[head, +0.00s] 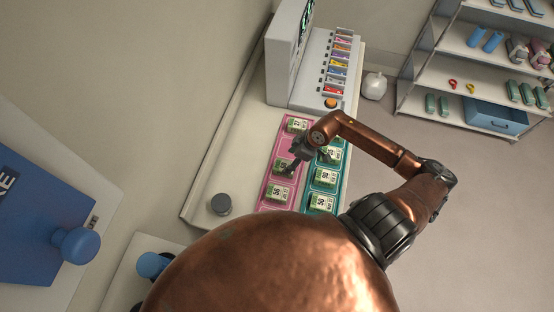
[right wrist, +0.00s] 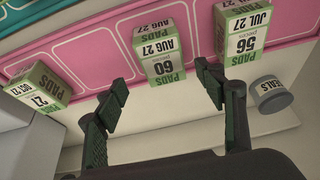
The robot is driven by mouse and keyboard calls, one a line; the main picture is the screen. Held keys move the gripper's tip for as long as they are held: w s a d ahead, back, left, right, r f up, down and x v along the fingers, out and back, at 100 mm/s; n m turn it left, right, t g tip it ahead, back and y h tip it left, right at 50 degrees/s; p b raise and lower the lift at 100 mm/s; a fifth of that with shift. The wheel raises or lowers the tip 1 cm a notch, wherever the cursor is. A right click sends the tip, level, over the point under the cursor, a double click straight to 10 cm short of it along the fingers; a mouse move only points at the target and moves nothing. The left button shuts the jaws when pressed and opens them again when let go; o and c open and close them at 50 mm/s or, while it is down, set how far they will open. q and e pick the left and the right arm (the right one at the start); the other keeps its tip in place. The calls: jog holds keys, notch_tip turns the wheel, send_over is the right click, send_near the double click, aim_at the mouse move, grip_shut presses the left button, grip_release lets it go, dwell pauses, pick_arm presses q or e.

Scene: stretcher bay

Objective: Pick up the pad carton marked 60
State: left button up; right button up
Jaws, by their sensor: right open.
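The pad carton marked 60 (right wrist: 163,70) is green and white, dated AUG 27. It stands in the pink tray (right wrist: 92,58), between a carton marked 27 (right wrist: 40,85) and one marked 56 (right wrist: 245,45). In the head view the 60 carton (head: 281,167) is partly hidden by my right gripper (head: 298,161), which is over the pink tray. In the right wrist view my right gripper (right wrist: 163,88) is open and empty. Its fingers show to either side of the 60 carton, apparently short of it. My left gripper is not in view.
A teal tray (head: 313,192) with several similar cartons lies right beside the pink one. A grey lidded jar (head: 221,204) stands left on the counter. A white machine with colored slots (head: 325,75) is behind. A shelf unit (head: 470,50) stands at the far right.

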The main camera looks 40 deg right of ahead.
aim_at(285, 166)
jog(key=shift+s+a+f+p, duration=0.2)
jog(key=shift+s+f, duration=0.1)
jog(key=shift+f, duration=0.2)
jog(key=shift+s+a+f+p, duration=0.2)
jog(key=shift+s+f, duration=0.1)
jog(key=shift+f, duration=0.15)
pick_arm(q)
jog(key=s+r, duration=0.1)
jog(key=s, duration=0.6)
pick_arm(e)
jog(key=w+f, duration=0.2)
jog(key=shift+a+f+p, duration=0.2)
jog(key=shift+f+p, duration=0.15)
jog(key=shift+w+a+f, duration=0.15)
jog(key=shift+w+f, duration=0.3)
jog(key=shift+f, duration=0.15)
jog(key=shift+s+f, duration=0.1)
jog(key=shift+s, duration=0.3)
jog(key=shift+w, duration=0.25)
jog(key=c, duration=0.4)
jog(key=shift+s, duration=0.15)
jog(key=c, duration=0.8)
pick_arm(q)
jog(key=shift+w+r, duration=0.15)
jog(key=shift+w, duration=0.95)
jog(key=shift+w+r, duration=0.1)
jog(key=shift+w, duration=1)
pick_arm(e)
jog(key=shift+c, duration=1)
